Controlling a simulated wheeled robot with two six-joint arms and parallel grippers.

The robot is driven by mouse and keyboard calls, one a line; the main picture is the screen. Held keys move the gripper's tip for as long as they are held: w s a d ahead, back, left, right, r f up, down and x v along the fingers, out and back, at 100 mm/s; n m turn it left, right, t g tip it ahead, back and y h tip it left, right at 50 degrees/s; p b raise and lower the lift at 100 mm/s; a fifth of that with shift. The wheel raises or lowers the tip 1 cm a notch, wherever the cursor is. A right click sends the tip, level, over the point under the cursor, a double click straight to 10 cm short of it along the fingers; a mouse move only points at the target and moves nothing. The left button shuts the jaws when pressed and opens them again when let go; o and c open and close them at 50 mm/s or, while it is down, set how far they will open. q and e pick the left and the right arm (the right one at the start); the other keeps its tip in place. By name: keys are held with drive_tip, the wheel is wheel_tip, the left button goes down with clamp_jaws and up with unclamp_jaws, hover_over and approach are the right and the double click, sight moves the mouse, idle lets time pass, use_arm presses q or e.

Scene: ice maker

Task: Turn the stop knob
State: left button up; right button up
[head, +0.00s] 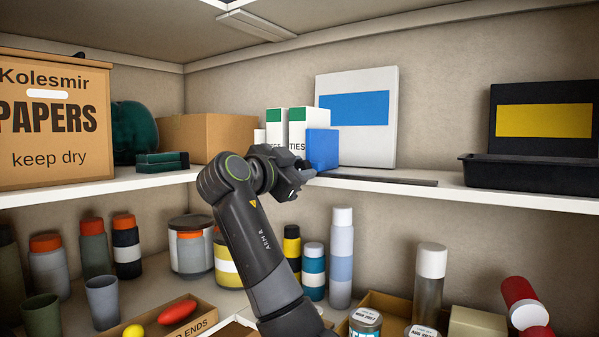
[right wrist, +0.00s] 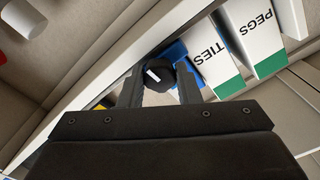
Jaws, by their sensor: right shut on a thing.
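My right gripper (head: 303,174) reaches up to the front edge of the upper shelf in the head view. In the right wrist view its fingers (right wrist: 160,84) are shut on a black round knob (right wrist: 158,74) with a white mark across its face. One finger is on each side of the knob. A patch of blue shows right behind the knob. In the head view the knob is hidden by the gripper, and a blue box (head: 322,147) stands just behind. My left gripper is not in view.
White boxes with green bands (head: 297,127) stand beside the blue box on the upper shelf (head: 440,190). A black tray (head: 525,172) sits to the right, and a large papers carton (head: 50,125) to the left. Bottles and jars, such as a white-capped bottle (head: 341,255), crowd the lower shelf.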

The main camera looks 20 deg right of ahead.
drive_tip(key=shift+a+f+m, duration=0.1)
drive_tip(key=shift+f+m, duration=0.1)
drive_tip(key=shift+m, duration=0.2)
drive_tip(key=o, duration=1)
drive_tip(key=shift+w+a, duration=0.1)
drive_tip(key=shift+r, duration=0.1)
drive_tip(key=shift+s+a+b, duration=0.3)
drive_tip(key=shift+s+b, duration=0.05)
drive_tip(key=b+v, duration=0.4)
drive_tip(key=v, duration=1.2)
drive_tip(key=shift+s+a+b, duration=0.1)
drive_tip(key=shift+a+b, duration=0.15)
drive_tip(key=shift+b, duration=0.05)
